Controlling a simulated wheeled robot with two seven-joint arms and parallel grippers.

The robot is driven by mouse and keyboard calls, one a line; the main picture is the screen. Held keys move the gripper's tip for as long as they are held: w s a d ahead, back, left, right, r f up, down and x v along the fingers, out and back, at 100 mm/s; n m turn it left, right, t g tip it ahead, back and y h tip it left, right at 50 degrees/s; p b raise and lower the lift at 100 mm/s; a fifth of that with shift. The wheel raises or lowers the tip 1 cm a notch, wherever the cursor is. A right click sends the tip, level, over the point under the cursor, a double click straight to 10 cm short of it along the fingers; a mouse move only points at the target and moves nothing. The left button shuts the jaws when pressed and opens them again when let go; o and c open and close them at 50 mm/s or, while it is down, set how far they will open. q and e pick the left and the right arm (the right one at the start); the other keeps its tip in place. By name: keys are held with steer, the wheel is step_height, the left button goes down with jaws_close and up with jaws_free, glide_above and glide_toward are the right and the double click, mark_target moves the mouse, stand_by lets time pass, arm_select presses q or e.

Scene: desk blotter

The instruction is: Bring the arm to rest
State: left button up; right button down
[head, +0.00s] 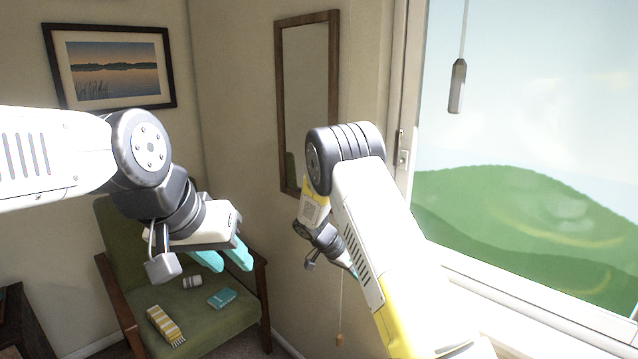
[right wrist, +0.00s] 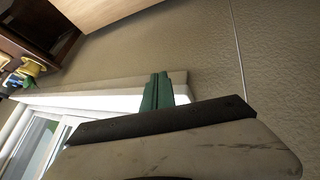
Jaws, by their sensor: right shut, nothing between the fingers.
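My left gripper (head: 232,266) hangs in front of the green armchair in the head view, with its two teal fingers apart and nothing seen between them. My right arm reaches up from the lower right and bends down at the elbow. My right gripper is mostly hidden behind that arm in the head view; only a bit of teal shows. In the right wrist view its green fingers (right wrist: 157,92) are together, with nothing between them, in front of a plain wall. Neither gripper is seen touching anything.
The armchair (head: 230,316) holds a yellow striped item (head: 166,326), a teal item (head: 222,298) and a small pale cylinder (head: 192,282). A mirror (head: 305,100) and a framed picture (head: 110,66) hang on the walls. A window (head: 520,200) with a hanging cord weight (head: 457,86) is at right.

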steer(key=s+d+r+n+y, duration=0.2)
steer(key=s+r+y, duration=0.35)
steer(key=r, duration=0.85)
steer(key=s+r+n+t+y, duration=0.2)
steer(key=s+r+n, duration=0.2)
steer(key=s, duration=0.9)
steer(key=s+r+n+t+y, duration=0.2)
steer(key=s+r+n, duration=0.3)
steer(key=s+r, duration=0.6)
steer(key=shift+s+t, duration=0.7)
steer(key=shift+s, duration=0.45)
steer(key=shift+d, duration=0.15)
